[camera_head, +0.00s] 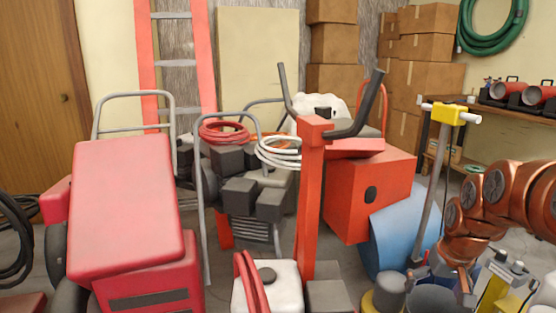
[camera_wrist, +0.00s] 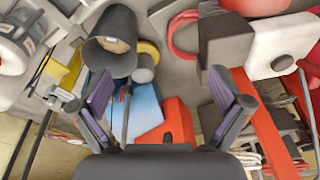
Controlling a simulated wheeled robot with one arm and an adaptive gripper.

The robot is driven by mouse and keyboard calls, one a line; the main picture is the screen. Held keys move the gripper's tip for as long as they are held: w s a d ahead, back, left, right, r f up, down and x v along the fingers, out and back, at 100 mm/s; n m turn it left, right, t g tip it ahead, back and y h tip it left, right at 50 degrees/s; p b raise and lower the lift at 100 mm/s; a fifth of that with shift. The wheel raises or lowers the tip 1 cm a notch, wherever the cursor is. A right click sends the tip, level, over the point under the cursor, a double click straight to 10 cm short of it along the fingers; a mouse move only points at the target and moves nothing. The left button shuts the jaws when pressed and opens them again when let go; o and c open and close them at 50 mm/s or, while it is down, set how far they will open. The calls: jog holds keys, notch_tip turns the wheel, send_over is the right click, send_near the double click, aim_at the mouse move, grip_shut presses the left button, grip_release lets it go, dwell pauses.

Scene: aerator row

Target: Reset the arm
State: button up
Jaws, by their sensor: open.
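My copper-coloured arm reaches in from the right edge of the head view and bends down at the lower right. My gripper (camera_wrist: 163,92) shows in the wrist view with its two dark, purple-sided fingers spread wide apart. Nothing is held between them. Beyond the gap lie a blue surface (camera_wrist: 146,108) and a red-orange box face (camera_wrist: 178,120), both apart from the fingers. In the head view the gripper end is low among machines, partly cut off and hard to make out.
Red machines (camera_head: 130,205) crowd the left. An orange upright machine (camera_head: 311,190) with black handles stands mid-view. A blue drum-like body (camera_head: 398,235) and a yellow-topped pole (camera_head: 443,113) are close to my arm. A dark bucket (camera_wrist: 110,42) shows in the wrist view. Little floor is free.

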jog(key=s+a+r+g+p, duration=0.1)
jog(key=s+a+r+p, duration=0.4)
jog(key=s+r+p, duration=0.2)
jog(key=s+a+r+n+g+p, duration=0.1)
jog(key=s+a+r+p, duration=0.4)
jog(key=s+r+p, duration=0.3)
jog(key=s+a+r+n+g+p, duration=0.1)
jog(key=s+a+r+g+p, duration=0.1)
jog(key=s+a+r+p, duration=0.3)
jog(key=s+r+p, duration=0.3)
jog(key=s+p, duration=0.2)
jog(key=s, duration=0.2)
jog(key=shift+a+r, duration=0.2)
jog(key=shift+a, duration=0.05)
jog(key=shift+s, duration=0.3)
jog(key=shift+c, duration=0.2)
